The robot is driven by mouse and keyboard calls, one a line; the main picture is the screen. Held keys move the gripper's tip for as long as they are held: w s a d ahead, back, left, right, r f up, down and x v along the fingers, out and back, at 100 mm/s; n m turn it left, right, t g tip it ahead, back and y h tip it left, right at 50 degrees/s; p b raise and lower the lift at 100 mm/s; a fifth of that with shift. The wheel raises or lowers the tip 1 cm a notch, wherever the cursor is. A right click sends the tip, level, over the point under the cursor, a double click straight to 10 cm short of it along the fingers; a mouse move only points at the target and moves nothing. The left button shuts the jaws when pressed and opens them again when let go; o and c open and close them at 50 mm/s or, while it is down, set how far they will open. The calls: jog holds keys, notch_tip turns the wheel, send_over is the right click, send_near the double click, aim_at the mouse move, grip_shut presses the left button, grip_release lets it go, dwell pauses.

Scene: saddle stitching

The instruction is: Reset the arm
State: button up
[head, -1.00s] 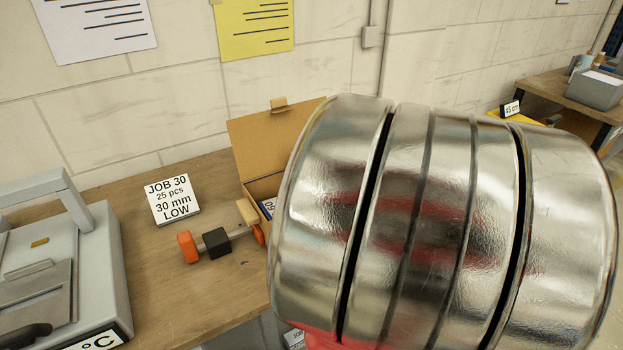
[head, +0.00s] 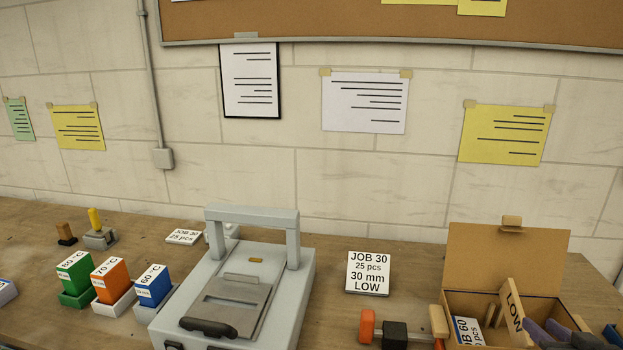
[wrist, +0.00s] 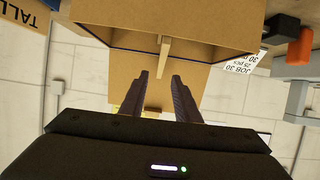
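My gripper (wrist: 160,98) shows in the wrist view with its two dark fingers apart and nothing held between them. Its fingertips (head: 553,332) also show at the lower right of the head view, at the open cardboard box (head: 560,306). In the wrist view a thin tan piece (wrist: 165,50), likely this tag edge-on, lies just beyond the fingertips. Whether they touch is unclear. The rest of my arm is out of the head view.
A JOB 30 card (head: 368,273) stands on the wooden bench left of the box. An orange-and-black tool (head: 395,335) lies before it. A grey machine (head: 240,290) stands mid-bench, with green, orange and blue temperature blocks (head: 112,280) to its left.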

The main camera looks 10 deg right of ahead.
jog(key=w+a+r+g+h, duration=0.1)
jog(key=w+a+g, duration=0.1)
jog(key=a, duration=0.5)
jog(key=w+a+r+g, duration=0.2)
jog(key=a, duration=0.5)
jog(key=s+a+n+g+y, duration=0.1)
jog(key=s+a, duration=0.4)
jog(key=a, duration=0.6)
jog(key=s+a+n+g+y, duration=0.2)
jog(key=s+a+y, duration=0.2)
jog(key=a, duration=0.7)
jog(key=shift+s+f+n, duration=0.3)
jog(key=shift+s, duration=0.2)
